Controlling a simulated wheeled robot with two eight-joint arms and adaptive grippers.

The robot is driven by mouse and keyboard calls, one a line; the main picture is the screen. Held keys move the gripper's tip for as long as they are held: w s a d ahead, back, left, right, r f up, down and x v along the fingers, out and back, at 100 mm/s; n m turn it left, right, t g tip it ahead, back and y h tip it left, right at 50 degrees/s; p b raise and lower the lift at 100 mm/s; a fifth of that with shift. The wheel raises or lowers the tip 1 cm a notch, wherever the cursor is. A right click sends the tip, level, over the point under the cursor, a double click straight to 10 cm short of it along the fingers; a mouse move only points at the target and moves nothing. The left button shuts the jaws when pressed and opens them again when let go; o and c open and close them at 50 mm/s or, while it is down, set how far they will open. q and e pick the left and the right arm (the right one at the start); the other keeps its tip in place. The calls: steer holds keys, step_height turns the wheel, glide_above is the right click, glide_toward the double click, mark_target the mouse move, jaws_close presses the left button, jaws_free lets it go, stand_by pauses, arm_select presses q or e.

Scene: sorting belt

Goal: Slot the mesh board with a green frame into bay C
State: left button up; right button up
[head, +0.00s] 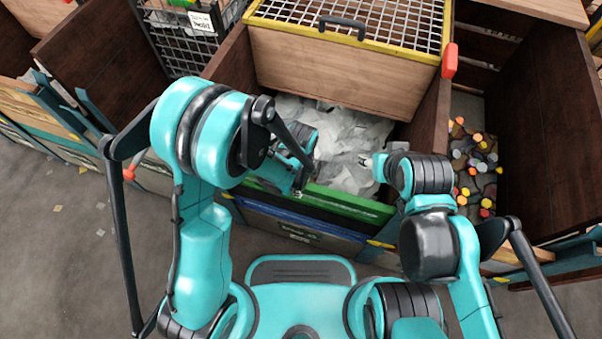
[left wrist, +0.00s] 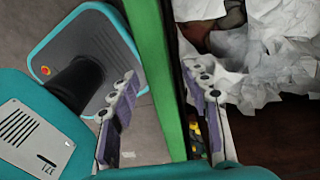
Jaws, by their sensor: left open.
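A green edge (head: 345,204) runs along the front of the middle bay, seen nearly from above; I cannot make out mesh on it. My left gripper (head: 299,188) is over the left part of this edge. In the left wrist view the open fingers of the left gripper (left wrist: 163,112) stand on either side of the green edge (left wrist: 158,70); no grip on it shows. My right gripper (head: 370,162) hangs over the bay's right side, and its finger opening is too small to judge. A label (head: 300,235) on the bay front is unreadable, so I cannot tell which bay is C.
The middle bay holds crumpled white paper (head: 350,140). A yellow-framed mesh board (head: 385,25) with a black handle lies behind it. The right bay holds colourful small items (head: 474,165). A black crate (head: 185,45) stands at the back left. Grey floor is open at the left.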

arm_select(q)
step_height(320, 180, up, 11)
stand_by(0.4)
steer(key=shift+a, duration=0.1)
stand_by(0.3)
steer(key=s+a+r+n+t, duration=0.2)
steer(key=a+r+n, duration=0.4)
steer(key=a+n, duration=0.3)
steer(key=s+a+r+n+t, duration=0.3)
steer(key=a+r+n+t, duration=0.2)
steer(key=a+n, duration=0.3)
steer(key=r+n, duration=0.1)
steer(key=n, duration=0.3)
steer(key=shift+a+r+n, duration=0.15)
steer(key=shift+a+n, duration=0.15)
steer(key=shift+a, duration=0.1)
